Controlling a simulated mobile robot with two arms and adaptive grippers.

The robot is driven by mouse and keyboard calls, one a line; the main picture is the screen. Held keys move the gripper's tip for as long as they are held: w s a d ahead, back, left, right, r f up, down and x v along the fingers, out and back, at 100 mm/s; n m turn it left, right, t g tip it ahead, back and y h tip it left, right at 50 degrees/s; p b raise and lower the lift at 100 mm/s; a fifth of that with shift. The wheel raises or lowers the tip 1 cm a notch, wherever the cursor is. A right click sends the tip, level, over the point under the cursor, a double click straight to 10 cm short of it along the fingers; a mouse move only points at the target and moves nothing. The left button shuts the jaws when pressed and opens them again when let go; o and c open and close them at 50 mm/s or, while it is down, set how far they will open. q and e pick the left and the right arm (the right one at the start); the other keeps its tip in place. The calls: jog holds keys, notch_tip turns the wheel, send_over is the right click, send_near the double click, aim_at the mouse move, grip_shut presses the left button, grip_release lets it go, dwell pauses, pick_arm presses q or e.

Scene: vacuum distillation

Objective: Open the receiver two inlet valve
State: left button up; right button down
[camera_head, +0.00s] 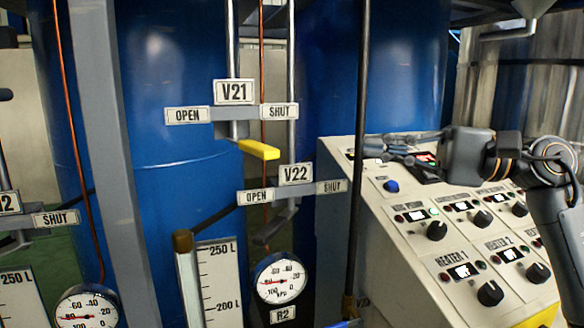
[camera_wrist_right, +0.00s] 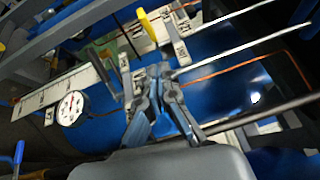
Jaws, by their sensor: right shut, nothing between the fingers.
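The V21 valve label (camera_head: 234,91) stands above an OPEN plate (camera_head: 187,115) on the left and a SHUT plate (camera_head: 279,111) on the right. Its yellow handle (camera_head: 259,149) points right, below the SHUT plate. In the right wrist view a yellow handle (camera_wrist_right: 147,24) shows beyond the fingertips. My right gripper (camera_head: 368,149) reaches in from the right above the control panel, apart from the yellow handle and to its right. Its fingers (camera_wrist_right: 158,72) are shut and empty. The V22 label (camera_head: 296,174) is lower, with a dark lever (camera_head: 273,228) beneath. My left gripper is not in view.
A dark vertical pipe (camera_head: 358,200) stands between my right gripper and the yellow handle in the picture. The sloped control panel (camera_head: 405,265) with knobs lies under my right arm. The R2 gauge (camera_head: 281,279) is below V22. Blue tanks (camera_head: 165,60) stand behind.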

jog(key=s+p+x, duration=0.2)
jog(key=p+x, duration=0.4)
jog(key=x, duration=0.6)
jog(key=shift+a+f+n+h+p, duration=0.3)
jog(key=shift+f+h+p, duration=0.1)
jog(key=shift+f, duration=0.25)
jog(key=shift+w, duration=0.15)
